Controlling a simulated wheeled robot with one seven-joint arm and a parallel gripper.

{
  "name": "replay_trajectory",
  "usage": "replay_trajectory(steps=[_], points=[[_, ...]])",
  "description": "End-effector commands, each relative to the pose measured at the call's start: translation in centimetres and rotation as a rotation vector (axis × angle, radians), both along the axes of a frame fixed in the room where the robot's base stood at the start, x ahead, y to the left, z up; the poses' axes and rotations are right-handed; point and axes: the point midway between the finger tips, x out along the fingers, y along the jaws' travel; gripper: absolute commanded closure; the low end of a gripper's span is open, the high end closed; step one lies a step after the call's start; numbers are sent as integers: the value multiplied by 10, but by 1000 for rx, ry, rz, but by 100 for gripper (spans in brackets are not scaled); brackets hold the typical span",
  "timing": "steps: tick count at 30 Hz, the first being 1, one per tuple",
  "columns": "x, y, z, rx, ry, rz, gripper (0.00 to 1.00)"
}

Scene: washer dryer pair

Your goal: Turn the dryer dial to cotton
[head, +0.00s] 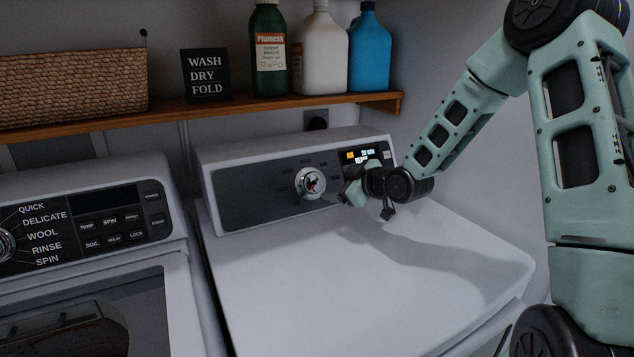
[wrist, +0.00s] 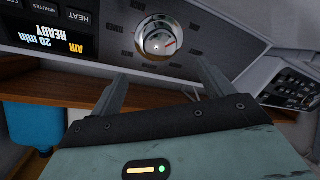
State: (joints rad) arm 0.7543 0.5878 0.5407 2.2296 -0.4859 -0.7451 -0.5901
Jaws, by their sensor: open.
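The dryer dial (head: 310,182) is a round silver knob on the dark control panel (head: 250,199) of the white dryer (head: 370,260). In the wrist view the dial (wrist: 159,38) appears upside down with a red pointer mark, and small labels ring it, too small to read. My gripper (head: 347,192) is just right of the dial in the head view, in front of the panel. In the wrist view its two fingers (wrist: 163,80) are apart with nothing between them; the dial lies beyond the tips, roughly centred between them, and appears untouched.
The dryer display reads "AIR READY 20 min" (wrist: 50,42). A washer (head: 90,230) stands left. A wooden shelf (head: 220,108) above holds a basket (head: 70,88), a sign (head: 206,75) and several bottles. The dryer top is clear.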

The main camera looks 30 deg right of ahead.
Motion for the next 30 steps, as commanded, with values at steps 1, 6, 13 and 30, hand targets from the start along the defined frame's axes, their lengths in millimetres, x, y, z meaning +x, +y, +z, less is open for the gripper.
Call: replay_trajectory(steps=[1, 6, 13, 30], points=[[10, 3, -3, 3, 2, 3, 20], [43, 9, -15, 3, 2, 1, 20], [78, 16, -28, 2, 1, 1, 20], [93, 18, -34, 0, 1, 0, 39]])
